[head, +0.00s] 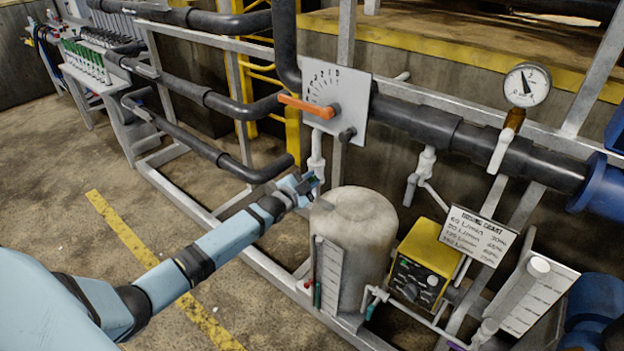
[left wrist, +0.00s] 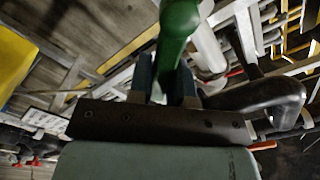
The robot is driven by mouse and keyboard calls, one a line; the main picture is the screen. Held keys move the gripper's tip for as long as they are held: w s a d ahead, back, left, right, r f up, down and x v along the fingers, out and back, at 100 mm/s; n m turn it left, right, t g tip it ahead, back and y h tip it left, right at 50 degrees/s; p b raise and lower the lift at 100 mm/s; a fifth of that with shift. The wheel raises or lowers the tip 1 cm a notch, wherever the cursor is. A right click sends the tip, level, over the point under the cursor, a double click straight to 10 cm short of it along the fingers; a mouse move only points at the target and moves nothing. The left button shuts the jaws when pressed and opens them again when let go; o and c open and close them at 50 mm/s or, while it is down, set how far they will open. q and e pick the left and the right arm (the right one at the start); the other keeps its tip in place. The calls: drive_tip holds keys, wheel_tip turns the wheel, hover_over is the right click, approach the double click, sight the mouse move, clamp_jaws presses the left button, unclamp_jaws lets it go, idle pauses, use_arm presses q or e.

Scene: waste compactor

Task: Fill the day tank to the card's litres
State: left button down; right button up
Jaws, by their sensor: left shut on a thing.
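The beige day tank (head: 372,235) stands upright in the metal frame, with a white graduated strip (head: 329,278) on its front; I cannot read a level. A white card (head: 478,236) headed like a dosing chart, with several small lines in L/min, hangs to its right. My left gripper (head: 308,183) is beside the tank's upper left, under a white down-pipe (head: 317,152). In the left wrist view my left gripper (left wrist: 172,85) is shut on a green handle (left wrist: 180,20) next to a white pipe (left wrist: 207,48). My right gripper is not in view.
A white dial plate (head: 348,92) with an orange lever (head: 305,106) is on the dark pipe above the gripper. A yellow box (head: 420,265) with knobs stands right of the tank. A pressure gauge (head: 527,85) is upper right. Open floor lies left of the frame.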

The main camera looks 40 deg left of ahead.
use_arm(q)
drive_tip(key=shift+a+r+n, duration=0.2)
drive_tip(key=shift+n, duration=0.4)
drive_tip(key=shift+p, duration=0.3)
drive_tip(key=c, duration=1)
unclamp_jaws()
drive_tip(key=shift+c, duration=0.2)
drive_tip(key=s+a, duration=0.1)
drive_tip(key=s, duration=1.2)
drive_tip(key=shift+s+p, duration=0.35)
drive_tip(key=shift+s, duration=0.05)
